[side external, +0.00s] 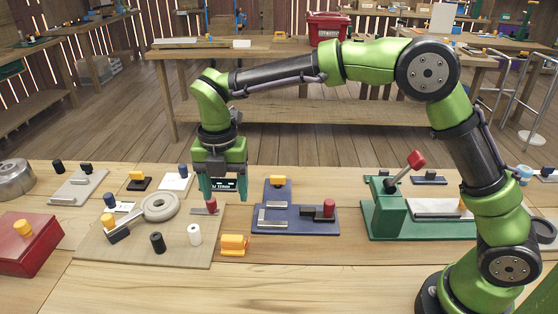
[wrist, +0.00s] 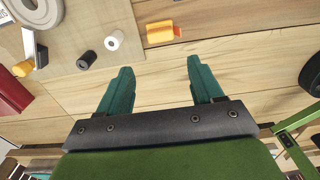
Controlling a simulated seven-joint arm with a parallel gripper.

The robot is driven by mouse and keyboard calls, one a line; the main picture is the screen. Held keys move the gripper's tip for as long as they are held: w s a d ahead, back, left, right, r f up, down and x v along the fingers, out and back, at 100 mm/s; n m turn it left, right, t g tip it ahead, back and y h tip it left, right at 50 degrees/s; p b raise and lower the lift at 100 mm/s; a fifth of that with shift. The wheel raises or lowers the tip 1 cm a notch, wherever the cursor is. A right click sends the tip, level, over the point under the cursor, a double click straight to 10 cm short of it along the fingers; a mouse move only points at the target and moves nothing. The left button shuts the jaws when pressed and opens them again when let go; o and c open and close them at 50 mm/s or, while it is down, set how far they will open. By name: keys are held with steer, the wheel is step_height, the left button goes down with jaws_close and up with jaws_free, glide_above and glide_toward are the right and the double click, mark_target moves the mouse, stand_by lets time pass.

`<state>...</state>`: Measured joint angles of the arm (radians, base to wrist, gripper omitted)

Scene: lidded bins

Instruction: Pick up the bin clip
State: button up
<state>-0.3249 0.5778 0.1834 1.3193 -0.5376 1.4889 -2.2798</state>
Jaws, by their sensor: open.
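The bin clip appears to be the yellow-orange piece (side external: 234,244), lying on the wooden table just right of the beige board's front corner. In the wrist view the orange clip (wrist: 161,32) lies beyond my fingertips, roughly in line with the gap between them. My gripper (side external: 224,193) is open and empty, pointing down above the table and behind the clip in the side view. Its two teal fingers also show apart in the wrist view (wrist: 160,72), with bare wood between them. Nothing hides the clip in the side view.
The beige board (side external: 190,255) holds a grey ring (side external: 160,207), a black cylinder (side external: 157,242) and a white cylinder (side external: 194,235). A blue board (side external: 300,225) lies right of the clip, with a green fixture (side external: 390,215) farther right. A red box (side external: 28,245) stands left.

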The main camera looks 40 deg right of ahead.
mark_target(232, 237)
step_height(232, 237, down, 15)
stand_by(0.5)
steer(key=c, duration=0.7)
